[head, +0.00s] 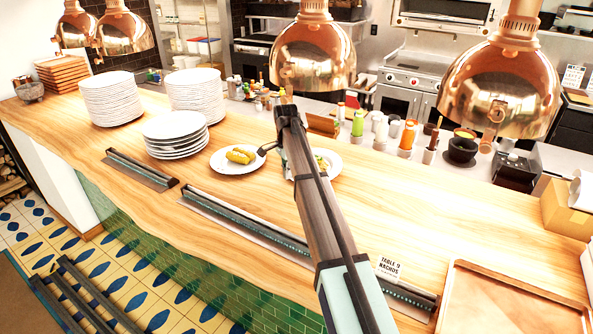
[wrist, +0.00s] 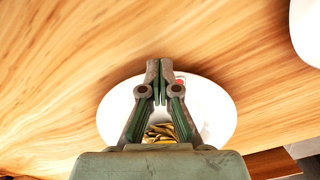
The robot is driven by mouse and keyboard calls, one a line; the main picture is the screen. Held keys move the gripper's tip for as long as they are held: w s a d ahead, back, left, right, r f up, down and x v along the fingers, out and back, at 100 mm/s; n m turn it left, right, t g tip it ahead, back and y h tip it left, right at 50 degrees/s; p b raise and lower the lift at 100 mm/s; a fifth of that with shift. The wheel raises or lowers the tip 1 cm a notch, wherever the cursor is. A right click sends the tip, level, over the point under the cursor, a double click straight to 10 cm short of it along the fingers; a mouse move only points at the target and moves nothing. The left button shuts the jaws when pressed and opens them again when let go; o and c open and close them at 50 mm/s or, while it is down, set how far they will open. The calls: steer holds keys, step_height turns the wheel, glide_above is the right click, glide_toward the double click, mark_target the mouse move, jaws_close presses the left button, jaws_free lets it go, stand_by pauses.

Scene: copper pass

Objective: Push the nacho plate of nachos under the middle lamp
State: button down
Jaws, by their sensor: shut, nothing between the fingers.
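Two white plates of food stand on the wooden counter under the arm's end. The left plate (head: 219,166) holds yellow folded-looking food. The right plate (head: 334,175) is partly hidden by my arm and holds yellowish food. I cannot tell for sure which is the nacho plate. In the wrist view a plate (wrist: 112,112) with yellow-brown pieces and a small red spot lies below my gripper (wrist: 160,64), whose shut fingers overlap its far rim. In the head view my gripper (head: 263,151) is mostly hidden, between the two plates. The middle lamp (head: 313,55) is copper and hangs behind the plates.
Plate stacks (head: 110,100) stand to the left. Another copper lamp (head: 502,85) hangs at the right. Metal ticket rails (head: 240,222) run along the front edge, with a "Table 9 nachos" ticket (head: 388,268). Bottles (head: 407,137) stand behind.

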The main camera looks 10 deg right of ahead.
steer(key=shift+s+a+f, duration=0.1)
steer(key=shift+s+a, duration=0.1)
steer(key=shift+a, duration=0.35)
steer(key=shift+r+p, duration=0.55)
steer(key=shift+r, duration=0.3)
